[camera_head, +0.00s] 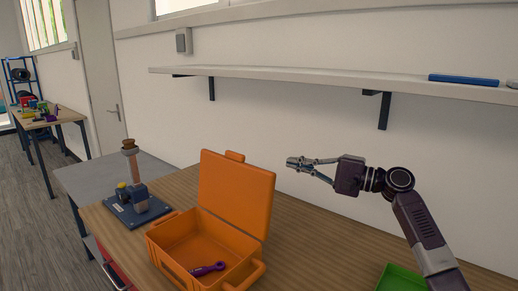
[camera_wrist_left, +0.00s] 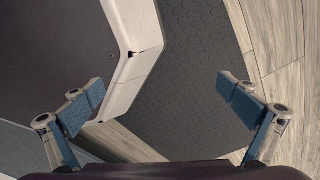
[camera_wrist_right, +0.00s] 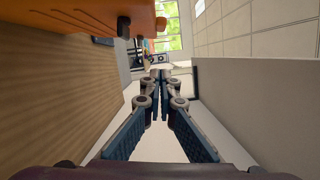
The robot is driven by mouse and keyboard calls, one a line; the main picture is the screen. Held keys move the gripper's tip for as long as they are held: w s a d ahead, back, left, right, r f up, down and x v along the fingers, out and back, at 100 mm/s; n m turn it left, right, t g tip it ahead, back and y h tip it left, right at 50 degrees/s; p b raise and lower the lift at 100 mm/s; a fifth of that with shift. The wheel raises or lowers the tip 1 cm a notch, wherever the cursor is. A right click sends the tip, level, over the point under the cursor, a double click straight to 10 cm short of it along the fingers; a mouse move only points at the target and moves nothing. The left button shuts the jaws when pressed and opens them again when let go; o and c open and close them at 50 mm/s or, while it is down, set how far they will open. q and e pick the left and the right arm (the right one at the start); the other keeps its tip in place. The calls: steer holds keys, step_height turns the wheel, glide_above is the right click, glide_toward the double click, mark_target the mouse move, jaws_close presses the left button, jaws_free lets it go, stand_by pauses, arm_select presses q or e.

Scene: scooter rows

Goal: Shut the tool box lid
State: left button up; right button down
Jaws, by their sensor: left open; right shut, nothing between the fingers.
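The orange tool box (camera_head: 178,245) stands open on the wooden table. Its lid (camera_head: 237,193) stands upright along the back edge, with a small handle on top. A purple tool (camera_head: 207,269) lies inside the box. My right gripper (camera_head: 292,162) is shut and empty, in the air to the right of the lid and apart from it. In the right wrist view the shut fingers (camera_wrist_right: 160,78) show, with part of the orange box (camera_wrist_right: 80,20) at the upper left. My left gripper (camera_wrist_left: 160,90) is open and empty, low over the floor, in the left wrist view only.
A dark blue stand (camera_head: 140,208) with a brown-topped post is left of the box. A green tray (camera_head: 400,279) lies at the table's front right. A wall shelf (camera_head: 330,78) runs above, with a blue object (camera_head: 463,78) on it.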

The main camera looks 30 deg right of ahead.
arm_select(q)
steer(key=r+p, duration=0.1)
steer(key=p, duration=0.1)
steer(key=s+r+p, duration=0.1)
steer(key=r, duration=0.1)
steer(key=r+p, duration=0.2)
steer(key=shift+s+a+r+p, duration=0.2)
steer(key=shift+s+a+p, duration=0.05)
steer(key=shift+s+p, duration=0.05)
arm_select(e)
steer(key=w+a+r, duration=0.1)
steer(key=w+a, duration=0.5)
steer(key=a, duration=0.3)
steer(key=shift+w+a+r, duration=0.2)
steer(key=shift+w+r, duration=0.1)
steer(key=shift+w, duration=0.1)
arm_select(q)
steer(key=shift+s, duration=0.1)
